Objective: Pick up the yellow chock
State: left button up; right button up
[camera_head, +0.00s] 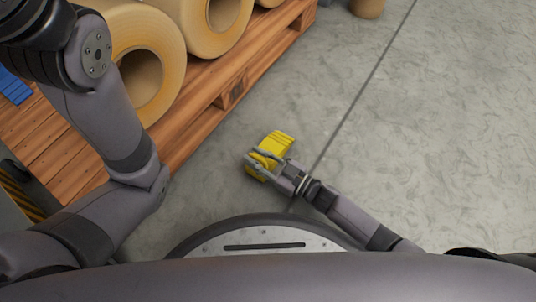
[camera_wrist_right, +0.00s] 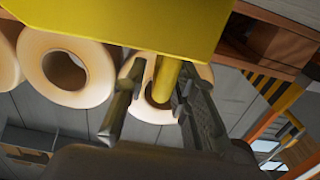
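The yellow chock (camera_head: 274,147) is a ribbed wedge shape over the grey floor, right of the wooden pallet. My right gripper (camera_head: 258,163) is at its near side, with its fingers over it. In the right wrist view the chock's yellow body (camera_wrist_right: 130,25) fills the top. A yellow bar (camera_wrist_right: 166,80) stands between the two fingers of my right gripper (camera_wrist_right: 158,95), with a visible gap on the left finger's side. The gripper looks open around the bar. Whether the chock touches the floor is unclear. My left arm shows at the left, but its gripper is out of view.
The wooden pallet (camera_head: 190,121) at the upper left carries several large yellowish rolls (camera_head: 150,70). A blue item (camera_head: 14,86) lies at its left end. Black-and-yellow striping (camera_head: 22,197) shows at the left edge. The floor (camera_head: 440,120) to the right is clear.

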grip_shut()
dwell(0.7)
